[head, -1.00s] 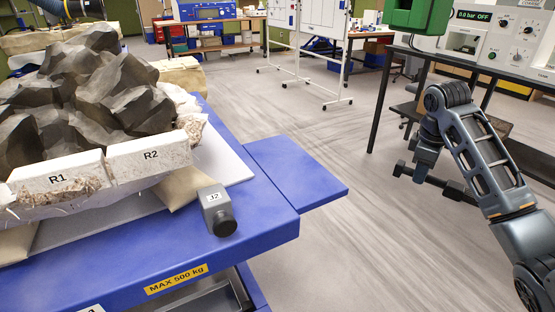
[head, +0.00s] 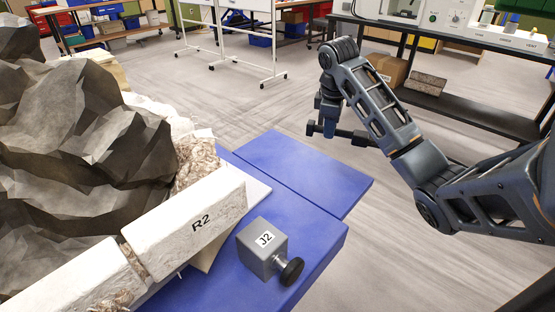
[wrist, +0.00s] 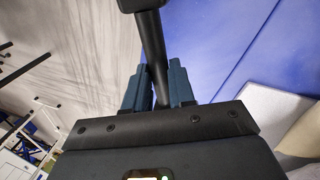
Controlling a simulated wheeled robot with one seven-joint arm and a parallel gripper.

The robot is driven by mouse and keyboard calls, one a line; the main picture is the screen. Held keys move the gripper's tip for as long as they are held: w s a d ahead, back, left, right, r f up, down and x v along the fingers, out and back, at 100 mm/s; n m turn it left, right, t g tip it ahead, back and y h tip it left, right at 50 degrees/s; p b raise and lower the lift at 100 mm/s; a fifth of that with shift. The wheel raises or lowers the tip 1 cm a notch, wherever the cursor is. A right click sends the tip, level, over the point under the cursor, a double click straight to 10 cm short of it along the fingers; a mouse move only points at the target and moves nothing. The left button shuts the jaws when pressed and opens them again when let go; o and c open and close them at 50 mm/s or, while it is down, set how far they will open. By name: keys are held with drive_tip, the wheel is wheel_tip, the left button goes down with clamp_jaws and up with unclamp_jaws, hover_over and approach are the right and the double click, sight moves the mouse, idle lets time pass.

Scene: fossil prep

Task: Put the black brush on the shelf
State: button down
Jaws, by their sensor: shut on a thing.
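My gripper (head: 326,124) is shut on the black brush (head: 352,135), which sticks out sideways from it in the head view. In the wrist view the brush shows as a black rod (wrist: 152,45) with a wider black end at the top edge, clasped between the blue-grey fingers of my gripper (wrist: 159,88). The gripper hangs beyond the blue table's side leaf, apart from any surface as far as I can tell. A dark lower shelf (head: 470,118) runs under the bench at the right, behind my arm. A cardboard box and a speckled block sit on it.
Whiteboard stands (head: 240,45) are at the back. Open floor (head: 410,180) lies right of the table.

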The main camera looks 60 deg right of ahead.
drive_tip(key=w+a+f+b, duration=0.1)
drive_tip(key=w+f, duration=0.1)
drive_tip(key=w, duration=0.2)
drive_tip(key=w+a+f, duration=0.1)
drive_tip(key=w+f, duration=0.1)
drive_tip(key=w, duration=0.1)
drive_tip(key=w+a+f+b, duration=0.1)
drive_tip(key=w+f, duration=0.1)
drive_tip(key=w, duration=0.2)
drive_tip(key=shift+w+f+b, duration=0.3)
drive_tip(key=shift+f+b, duration=0.05)
drive_tip(key=shift+w+f, duration=0.1)
drive_tip(key=shift+f, duration=0.05)
drive_tip(key=shift+a+f, duration=0.1)
drive_tip(key=shift+f, duration=1.9)
drive_tip(key=c, duration=0.9)
unclamp_jaws()
drive_tip(key=shift+c, duration=0.2)
wheel_tip(320, 180, up, 12)
drive_tip(key=a+p, duration=0.2)
drive_tip(key=shift+a, duration=0.15)
drive_tip(key=shift+f, duration=0.1)
